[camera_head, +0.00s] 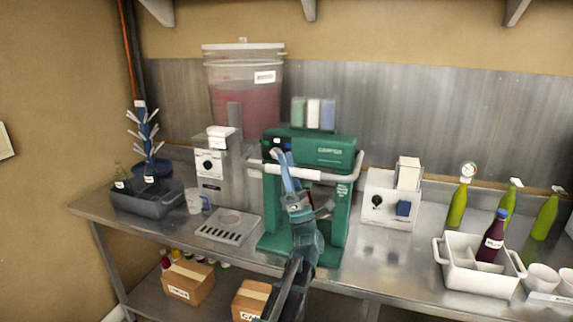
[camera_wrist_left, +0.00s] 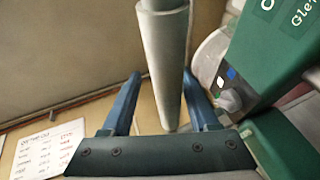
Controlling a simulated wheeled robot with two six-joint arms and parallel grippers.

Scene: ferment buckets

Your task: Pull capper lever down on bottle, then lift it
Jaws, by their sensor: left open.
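The green capper (camera_head: 340,152) stands on the steel bench with its pale lever bar (camera_head: 308,174) across its front at upper height. My left gripper (camera_head: 281,157) is open at the bar, left of its middle. In the left wrist view the bar (camera_wrist_left: 165,60) runs between the two blue fingers of the left gripper (camera_wrist_left: 160,85), which are apart and not closed on it. My left arm hides most of the capper's middle, so I cannot clearly tell a bottle there. A dark red bottle with a white label (camera_head: 491,240) stands in a white crate. My right gripper is out of view.
The white crate (camera_head: 452,273) and several green bottles (camera_head: 457,207) are on the right. A white box with a knob (camera_head: 378,203) stands right of the capper. A grey machine (camera_head: 209,165), drip tray (camera_head: 228,227) and dark bin (camera_head: 140,204) are on the left.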

